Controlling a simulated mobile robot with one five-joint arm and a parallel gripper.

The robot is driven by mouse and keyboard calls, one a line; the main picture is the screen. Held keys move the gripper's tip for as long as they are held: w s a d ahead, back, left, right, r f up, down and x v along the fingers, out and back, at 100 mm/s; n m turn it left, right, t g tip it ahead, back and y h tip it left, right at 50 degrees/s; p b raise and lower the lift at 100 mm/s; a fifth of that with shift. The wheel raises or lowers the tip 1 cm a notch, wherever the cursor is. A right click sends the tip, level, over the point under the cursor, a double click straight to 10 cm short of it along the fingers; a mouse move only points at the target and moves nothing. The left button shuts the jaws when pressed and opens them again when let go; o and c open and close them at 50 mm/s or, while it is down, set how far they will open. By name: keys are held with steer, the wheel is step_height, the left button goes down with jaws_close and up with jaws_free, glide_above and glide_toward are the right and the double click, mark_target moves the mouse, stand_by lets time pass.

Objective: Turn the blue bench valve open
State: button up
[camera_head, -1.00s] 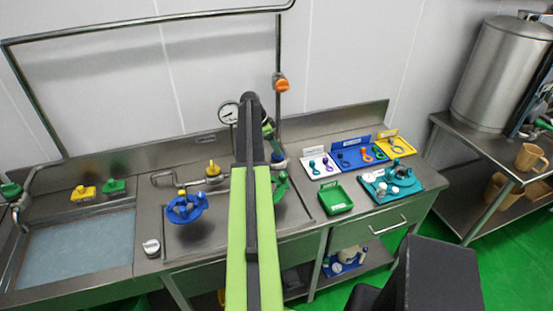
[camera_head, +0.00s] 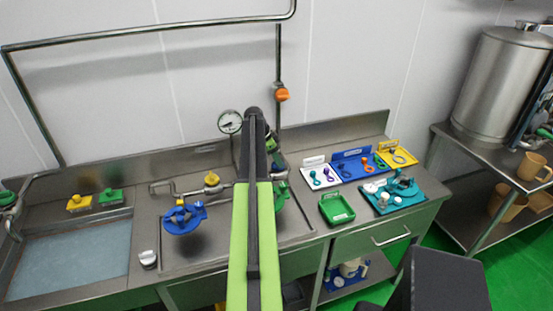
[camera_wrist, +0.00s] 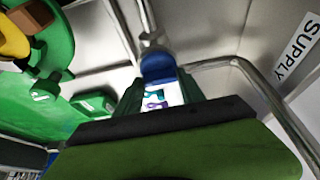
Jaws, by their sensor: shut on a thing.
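The blue valve handle (camera_wrist: 158,66) is in the middle of the wrist view, on a metal pipe. My gripper (camera_wrist: 160,88) is shut on it, with a green finger on either side of the handle. In the head view my arm reaches over the bench to the valve area beside the upright pipe, and my gripper (camera_head: 271,147) is partly hidden there by my own arm. The lower part of the handle and the exact finger contact are hidden in the wrist view.
A blue round fixture (camera_head: 183,218) stands on the bench at left, near a yellow valve (camera_head: 212,179). A pressure gauge (camera_head: 230,122) is behind my arm. A green tray (camera_head: 337,208) and a teal tray (camera_head: 412,203) lie at right. A SUPPLY label (camera_wrist: 296,48) is at right.

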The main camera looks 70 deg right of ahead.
steer(key=shift+n, duration=0.3)
steer(key=n+h, duration=0.1)
steer(key=n, duration=0.1)
steer(key=shift+s+a+n+t, duration=0.1)
steer(key=shift+n+t, duration=0.2)
steer(key=shift+t, duration=0.1)
steer(key=n+t, duration=0.1)
steer(key=n, duration=0.1)
steer(key=n+t, duration=0.1)
steer(key=n, duration=0.2)
steer(key=shift+s+h, duration=0.15)
steer(key=shift+h, duration=0.25)
steer(key=n+t, duration=0.1)
steer(key=n, duration=0.2)
steer(key=n+t, duration=0.1)
steer(key=n, duration=0.1)
steer(key=shift+s+n, duration=0.1)
steer(key=shift+n, duration=0.3)
steer(key=shift+n+t+y, duration=0.5)
steer(key=shift+n+t, duration=0.2)
steer(key=shift+n, duration=1.2)
steer(key=o, duration=1.4)
steer(key=shift+c, duration=0.2)
